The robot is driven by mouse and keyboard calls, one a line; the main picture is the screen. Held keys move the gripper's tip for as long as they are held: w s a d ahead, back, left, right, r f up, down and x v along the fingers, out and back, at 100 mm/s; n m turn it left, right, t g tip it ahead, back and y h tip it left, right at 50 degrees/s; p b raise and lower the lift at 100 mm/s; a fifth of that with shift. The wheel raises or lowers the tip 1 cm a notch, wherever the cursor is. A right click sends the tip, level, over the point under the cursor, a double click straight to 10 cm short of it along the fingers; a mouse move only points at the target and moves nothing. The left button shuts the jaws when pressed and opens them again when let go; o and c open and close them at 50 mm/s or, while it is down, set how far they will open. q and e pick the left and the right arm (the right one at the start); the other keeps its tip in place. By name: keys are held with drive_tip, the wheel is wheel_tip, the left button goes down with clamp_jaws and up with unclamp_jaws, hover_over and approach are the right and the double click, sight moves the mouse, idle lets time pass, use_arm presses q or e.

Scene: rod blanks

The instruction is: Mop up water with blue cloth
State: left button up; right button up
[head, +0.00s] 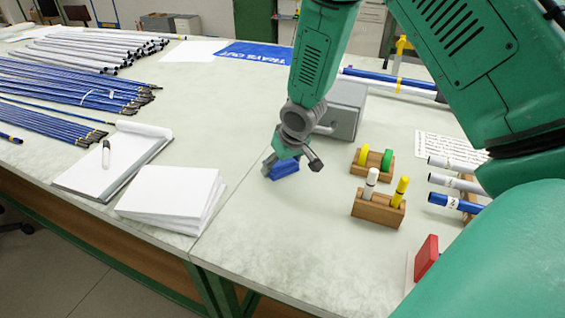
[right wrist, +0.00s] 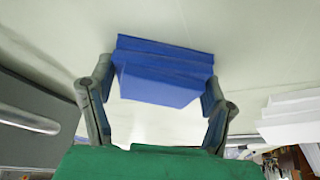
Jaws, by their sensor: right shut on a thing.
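A folded blue cloth (head: 285,169) is at the middle of the table, close to the table joint. My right gripper (head: 292,163) reaches down from above and is shut on the cloth. In the right wrist view the cloth (right wrist: 160,70) sits between the two fingers (right wrist: 155,90). I cannot tell whether the cloth touches the table. No water stands out on the pale tabletop (head: 255,240). My left gripper is not in the head view.
A grey metal box (head: 346,110) stands just behind the gripper. Wooden holders (head: 378,207) with markers and tape rolls are to the right. A paper stack (head: 172,195) and a clipboard (head: 115,160) lie left. Blue rods (head: 75,82) fill the far left. The front middle is clear.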

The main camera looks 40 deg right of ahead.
drive_tip(key=shift+w+a, duration=0.1)
drive_tip(key=shift+w, duration=0.3)
wheel_tip(320, 180, up, 5)
drive_tip(key=p, duration=0.4)
drive_tip(key=shift+a+f, duration=0.15)
drive_tip(key=shift+w+r+p, duration=0.2)
drive_tip(key=shift+r+p, duration=0.75)
drive_tip(key=shift+p, duration=0.15)
drive_tip(key=shift+s+r+p, duration=0.1)
drive_tip(key=shift+r+p, duration=0.5)
drive_tip(key=shift+r, duration=0.15)
drive_tip(key=shift+f, duration=0.15)
